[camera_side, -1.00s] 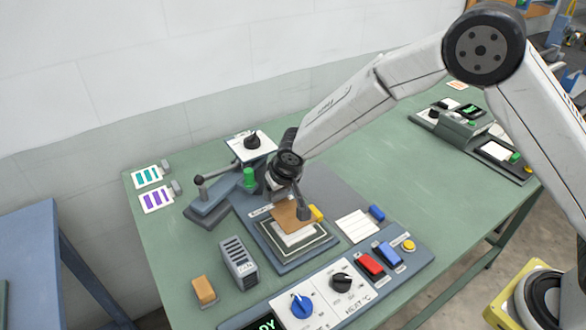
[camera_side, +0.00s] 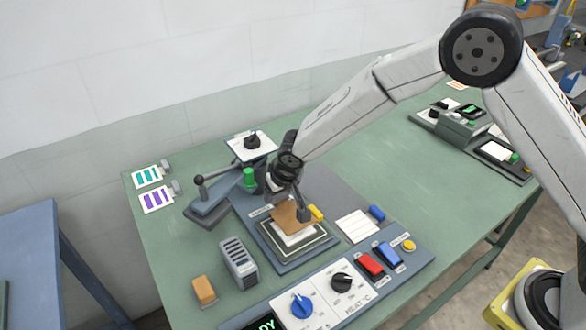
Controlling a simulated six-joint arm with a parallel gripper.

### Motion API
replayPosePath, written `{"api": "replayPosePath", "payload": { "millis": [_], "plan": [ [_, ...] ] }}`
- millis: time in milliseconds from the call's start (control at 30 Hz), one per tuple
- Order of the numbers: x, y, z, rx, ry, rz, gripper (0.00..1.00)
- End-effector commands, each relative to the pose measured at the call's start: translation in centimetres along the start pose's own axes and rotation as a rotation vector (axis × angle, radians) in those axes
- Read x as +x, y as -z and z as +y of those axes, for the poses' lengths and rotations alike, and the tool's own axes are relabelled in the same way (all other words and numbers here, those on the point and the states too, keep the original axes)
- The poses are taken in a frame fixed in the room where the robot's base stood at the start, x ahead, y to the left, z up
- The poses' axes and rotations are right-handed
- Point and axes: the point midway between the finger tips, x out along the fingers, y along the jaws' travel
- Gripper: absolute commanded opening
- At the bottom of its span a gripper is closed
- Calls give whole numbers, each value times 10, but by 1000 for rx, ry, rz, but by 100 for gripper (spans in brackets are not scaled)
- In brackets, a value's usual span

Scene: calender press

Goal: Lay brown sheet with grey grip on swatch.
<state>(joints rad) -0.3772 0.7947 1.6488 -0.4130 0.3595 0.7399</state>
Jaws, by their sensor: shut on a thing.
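The brown sheet (camera_side: 287,217) is at my gripper (camera_side: 299,209), over the back part of the white swatch (camera_side: 297,239). The swatch lies on the dark framed plate of the press (camera_side: 290,256). My gripper is shut, and its fingers hide the sheet's grey grip. The sheet covers part of the swatch; I cannot tell whether it touches it or hangs just above. A yellow piece (camera_side: 316,212) shows just right of the fingers.
A control panel with a blue knob (camera_side: 302,306), a black knob (camera_side: 341,282) and red and blue switches stands in front. A grey slotted block (camera_side: 238,262) and an orange-brown block (camera_side: 204,290) are at left. A white card (camera_side: 357,226) with a blue grip lies at right.

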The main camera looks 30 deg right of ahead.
Motion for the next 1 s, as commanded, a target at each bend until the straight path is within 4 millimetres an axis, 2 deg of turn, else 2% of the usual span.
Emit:
{"api": "replayPosePath", "payload": {
  "millis": [467, 1000],
  "plan": [
    [2, 0, 0, 0, 0, 0, 10],
    [13, -5, 0, -1, 0, 1, 10]
  ]
}}
